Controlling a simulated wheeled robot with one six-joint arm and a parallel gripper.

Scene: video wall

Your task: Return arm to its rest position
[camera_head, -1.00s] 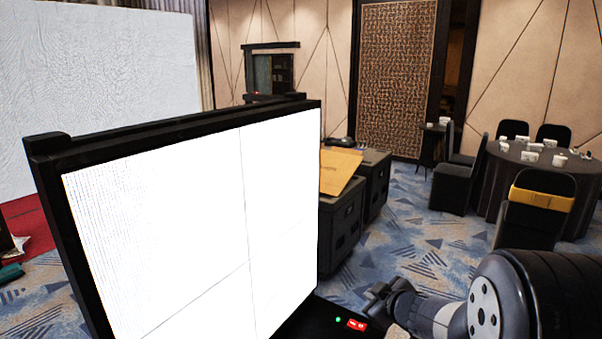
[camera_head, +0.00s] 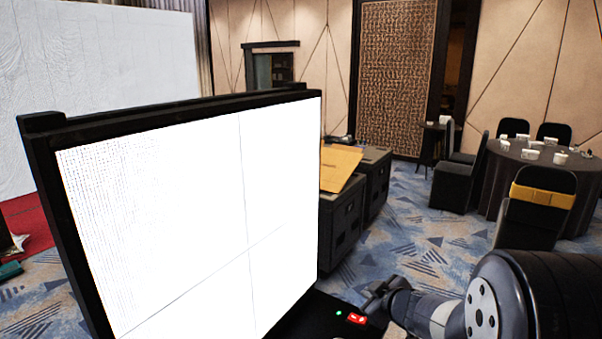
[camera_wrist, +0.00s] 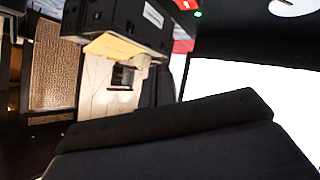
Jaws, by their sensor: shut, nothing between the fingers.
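My arm reaches in from the lower right of the head view. Its grey and black links are large there, and my gripper (camera_head: 374,297) is the small dark end, low and near the right lower corner of the white screen panel (camera_head: 200,220). My gripper is shut and holds nothing. In the wrist view a large dark shape, probably part of my gripper, covers the lower middle and hides what lies behind it. The bright screen panel (camera_wrist: 240,85) fills the right side there, and I cannot tell how wide the gap to it is.
Black cases (camera_head: 345,215) stand behind the panel, with a tan board (camera_head: 340,168) on top. A round table (camera_head: 515,170) with chairs is at the right. A large white wall screen (camera_head: 100,60) is at the back left. Patterned carpet (camera_head: 425,225) lies open between cases and table.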

